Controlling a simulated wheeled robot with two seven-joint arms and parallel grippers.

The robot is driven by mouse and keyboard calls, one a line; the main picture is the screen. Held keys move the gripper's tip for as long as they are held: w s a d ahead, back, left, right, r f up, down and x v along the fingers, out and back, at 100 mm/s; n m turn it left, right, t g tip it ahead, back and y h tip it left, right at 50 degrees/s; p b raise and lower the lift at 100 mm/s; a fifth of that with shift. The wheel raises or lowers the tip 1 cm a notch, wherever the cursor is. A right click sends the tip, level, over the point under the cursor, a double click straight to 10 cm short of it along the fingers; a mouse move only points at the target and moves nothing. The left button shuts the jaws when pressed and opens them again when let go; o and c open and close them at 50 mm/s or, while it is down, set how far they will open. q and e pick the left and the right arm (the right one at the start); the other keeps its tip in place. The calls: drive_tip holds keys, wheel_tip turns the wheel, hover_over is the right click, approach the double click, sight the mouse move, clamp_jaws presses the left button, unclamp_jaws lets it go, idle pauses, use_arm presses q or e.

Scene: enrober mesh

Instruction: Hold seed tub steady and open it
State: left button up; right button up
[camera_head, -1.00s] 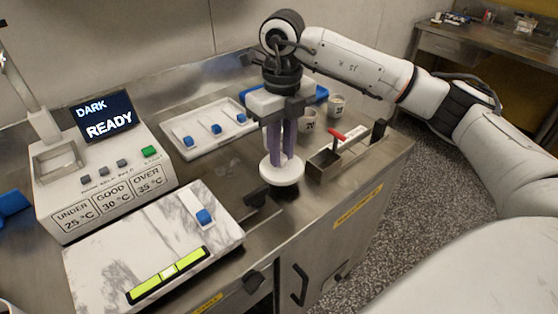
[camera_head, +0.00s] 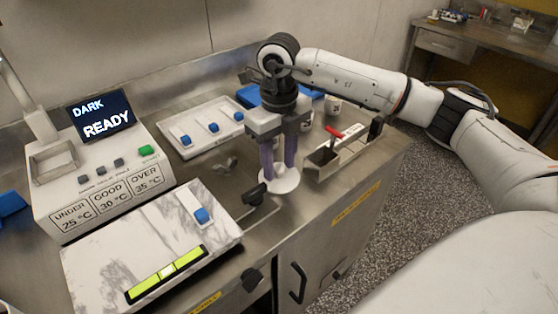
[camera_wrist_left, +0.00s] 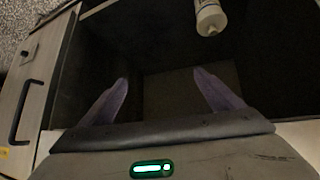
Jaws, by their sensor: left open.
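My right gripper (camera_head: 279,170) points straight down over the steel counter's front part. Its purple fingers close on the middle of a white round disc (camera_head: 280,184), which looks like a lid or tool head. My left gripper (camera_wrist_left: 163,92) is open and empty in the left wrist view, its fingers wide apart in a dark space. A white bottle-like container (camera_wrist_left: 210,17) with a dark label band shows beyond the fingertips at the top. I cannot tell whether it is the seed tub. No other clear tub shows. My left gripper is not in the head view.
A marble slab (camera_head: 120,245) and a control box (camera_head: 95,185) reading DARK READY stand at left. A cabinet handle (camera_head: 299,283) sticks out below.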

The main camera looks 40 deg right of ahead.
sight(279, 169)
drive_tip(key=shift+r, duration=0.1)
wheel_tip(279, 169, up, 12)
idle(0.5)
drive_tip(key=shift+s, duration=0.1)
